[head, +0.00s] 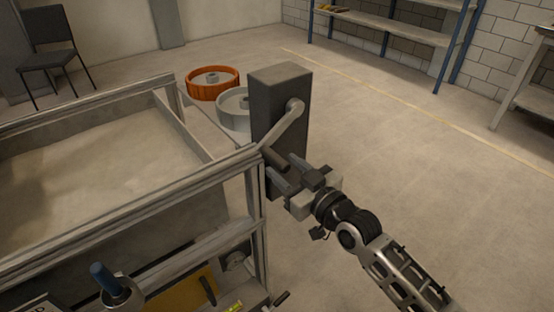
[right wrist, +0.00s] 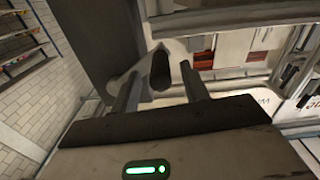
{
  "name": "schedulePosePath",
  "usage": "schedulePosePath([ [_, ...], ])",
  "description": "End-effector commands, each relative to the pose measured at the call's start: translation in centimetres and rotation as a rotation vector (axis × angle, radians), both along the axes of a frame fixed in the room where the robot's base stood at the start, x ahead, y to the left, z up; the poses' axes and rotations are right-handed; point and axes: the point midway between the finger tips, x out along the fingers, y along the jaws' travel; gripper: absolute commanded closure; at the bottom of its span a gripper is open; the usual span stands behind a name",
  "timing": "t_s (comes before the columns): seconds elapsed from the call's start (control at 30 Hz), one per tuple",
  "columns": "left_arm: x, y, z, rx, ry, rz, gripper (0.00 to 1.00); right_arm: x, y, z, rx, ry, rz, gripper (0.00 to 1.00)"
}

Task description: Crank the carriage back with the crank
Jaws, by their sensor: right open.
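The crank (head: 288,127) is a light grey arm on the side of a tall dark box (head: 280,95) at the right end of the sandbed frame. Its dark, round handle (head: 274,157) sticks out from the arm's lower end. My right gripper (head: 282,172) is open, with its fingers pointing at the handle. In the right wrist view the handle (right wrist: 160,68) shows between the two fingertips (right wrist: 160,83), with a gap on each side. I cannot tell how far it reaches between the fingers. I cannot make out the carriage. My left gripper is not in view.
The sandbed (head: 100,150) in its metal frame fills the left. A blue-topped grip (head: 103,278) stands at its near side. An orange wheel (head: 212,83) and a grey wheel (head: 233,108) lie behind the dark box. The floor to the right is clear.

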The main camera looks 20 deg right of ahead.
Motion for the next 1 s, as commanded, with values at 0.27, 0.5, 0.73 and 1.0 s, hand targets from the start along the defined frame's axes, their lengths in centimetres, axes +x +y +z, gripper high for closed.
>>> schedulePosePath([
  [0.27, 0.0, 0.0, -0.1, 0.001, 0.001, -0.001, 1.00, 2.9, 1.1, 0.0, 0.001, 0.000, 0.001, 0.55],
  [0.5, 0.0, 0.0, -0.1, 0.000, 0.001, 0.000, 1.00, 3.2, 1.2, 0.0, 0.001, 0.001, 0.001, 0.55],
  [0.73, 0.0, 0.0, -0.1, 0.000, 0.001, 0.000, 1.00, 3.2, 1.2, 0.0, 0.001, 0.001, 0.001, 0.94],
  [1.0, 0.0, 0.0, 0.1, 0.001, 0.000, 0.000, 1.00, 3.4, 1.2, 0.2, 0.010, 0.004, -0.001, 1.00],
])
